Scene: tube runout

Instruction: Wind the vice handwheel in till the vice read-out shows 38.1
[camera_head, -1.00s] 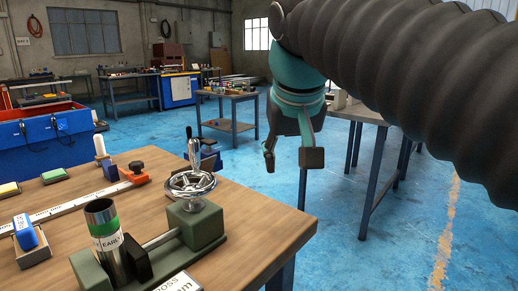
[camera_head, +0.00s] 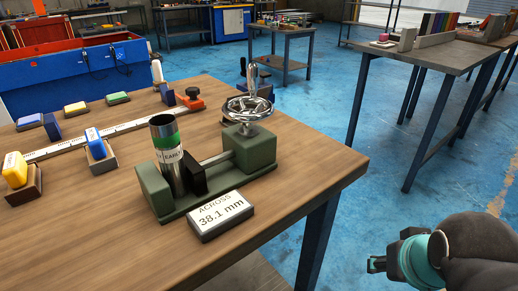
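The green vice (camera_head: 212,185) stands on the wooden bench, with a steel tube (camera_head: 167,155) banded green and labelled "EARLY" upright between its jaws. The dark moving jaw (camera_head: 194,174) appears to be against the tube. The chrome handwheel (camera_head: 248,108), with its upright handle (camera_head: 252,79), sits on top of the vice's right block. The read-out (camera_head: 220,214) in front of the vice shows "ACROSS 38.1 mm". My gripper (camera_head: 376,264) is at the lower right, off the bench and well away from the handwheel. Its fingers are seen almost end-on, so their opening cannot be told.
A long scale (camera_head: 107,134) with an orange end stop (camera_head: 190,99) lies behind the vice. Yellow, blue and green blocks stand around it. Another table (camera_head: 440,58) stands at the back right. Blue floor lies open between the bench and my gripper.

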